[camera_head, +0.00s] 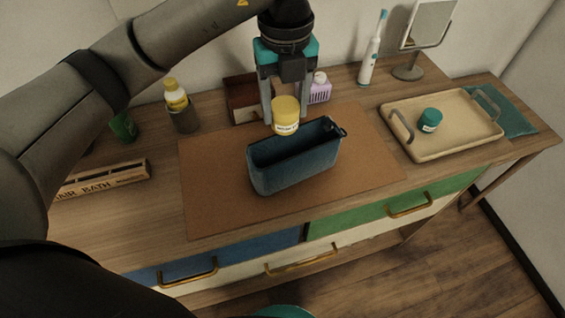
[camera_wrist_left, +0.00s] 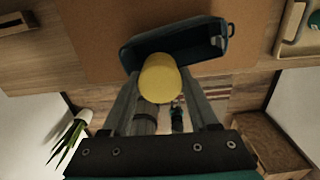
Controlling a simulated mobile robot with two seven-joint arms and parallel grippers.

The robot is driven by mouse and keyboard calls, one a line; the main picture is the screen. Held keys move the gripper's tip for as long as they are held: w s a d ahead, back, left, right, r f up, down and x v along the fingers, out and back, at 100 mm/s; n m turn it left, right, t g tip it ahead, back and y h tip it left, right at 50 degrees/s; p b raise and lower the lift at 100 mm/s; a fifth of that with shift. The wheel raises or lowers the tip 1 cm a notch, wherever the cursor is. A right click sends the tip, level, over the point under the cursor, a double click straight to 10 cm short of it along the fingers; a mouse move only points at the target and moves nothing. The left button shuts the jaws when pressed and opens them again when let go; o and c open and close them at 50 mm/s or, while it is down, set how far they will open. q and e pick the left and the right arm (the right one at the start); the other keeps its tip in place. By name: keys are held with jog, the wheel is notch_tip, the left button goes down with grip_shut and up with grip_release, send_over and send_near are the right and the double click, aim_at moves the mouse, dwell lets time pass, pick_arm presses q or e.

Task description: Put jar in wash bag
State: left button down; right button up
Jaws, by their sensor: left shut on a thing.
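My left gripper (camera_head: 277,110) comes down from above and is shut on a jar (camera_head: 285,117) with a yellow lid and a white label. The jar is held at the back edge of the open wash bag (camera_head: 296,174), a dark blue open-topped bag on a brown mat. In the left wrist view the yellow lid (camera_wrist_left: 160,78) is between the fingers (camera_wrist_left: 165,100), and it overlaps the near edge of the wash bag (camera_wrist_left: 190,42). I cannot tell whether the jar touches the bag. My right gripper is not in view.
The brown mat (camera_head: 222,205) is clear around the bag. A tan tray (camera_head: 465,142) with a teal-lidded jar (camera_head: 430,119) stands at the right. Behind the bag are a wooden box (camera_head: 241,98) and a purple bottle (camera_head: 319,90). A wooden crate (camera_head: 105,178) lies at the left.

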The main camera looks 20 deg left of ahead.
aim_at(285, 121)
pick_arm(q)
notch_tip(285, 121, down, 11)
jog(key=shift+f+b, duration=0.15)
jog(key=shift+b, duration=0.5)
jog(key=shift+f+b, duration=0.3)
jog(key=shift+f, duration=1.75)
jog(key=shift+f, duration=0.15)
jog(key=shift+c, duration=0.8)
grip_release()
jog(key=shift+r, duration=0.25)
notch_tip(285, 121, up, 12)
jog(key=shift+f+p, duration=0.1)
jog(key=shift+p, duration=0.75)
